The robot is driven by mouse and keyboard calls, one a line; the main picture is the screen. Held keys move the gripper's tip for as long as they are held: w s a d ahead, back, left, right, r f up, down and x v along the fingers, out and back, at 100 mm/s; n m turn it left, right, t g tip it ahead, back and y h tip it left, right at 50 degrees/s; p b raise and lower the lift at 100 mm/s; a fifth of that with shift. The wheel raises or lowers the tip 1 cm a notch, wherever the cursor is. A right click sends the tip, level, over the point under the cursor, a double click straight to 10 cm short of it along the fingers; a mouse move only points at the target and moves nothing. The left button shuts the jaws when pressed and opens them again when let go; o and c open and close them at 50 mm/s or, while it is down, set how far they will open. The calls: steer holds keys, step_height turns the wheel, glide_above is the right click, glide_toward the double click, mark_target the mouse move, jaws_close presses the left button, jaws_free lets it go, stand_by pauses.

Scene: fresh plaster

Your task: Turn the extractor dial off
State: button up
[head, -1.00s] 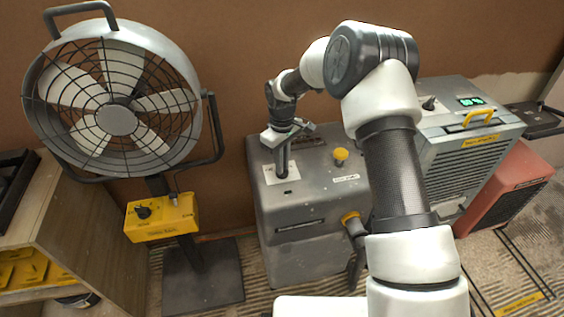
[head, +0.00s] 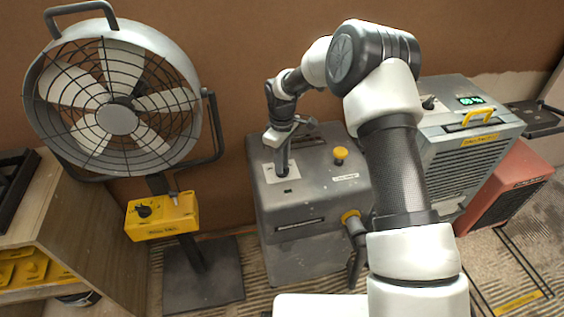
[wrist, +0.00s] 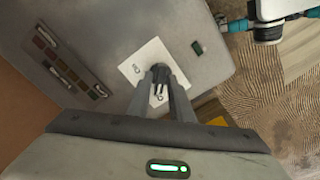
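The extractor (head: 310,215) is a grey box on the floor in the middle of the head view. Its top carries a white label plate (head: 268,181), which also shows in the wrist view (wrist: 136,67). My gripper (head: 282,172) points down onto this plate. In the wrist view my gripper's fingers (wrist: 160,76) close in on both sides of a small dark dial (wrist: 160,73) and appear to grip it. The fingers hide most of the dial, so its pointer setting is hard to read. Small printed marks show on the plate beside it.
A yellow knob (head: 340,153) and a small dark switch (head: 288,191) are on the extractor's top. A caged fan (head: 118,120) with a yellow control box (head: 162,217) stands left. A grey unit (head: 470,130) with a green display and a red unit (head: 508,185) stand right.

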steer(key=shift+o, duration=0.9)
step_height(320, 180, up, 17)
steer(key=p, duration=0.2)
steer(key=shift+r, duration=0.2)
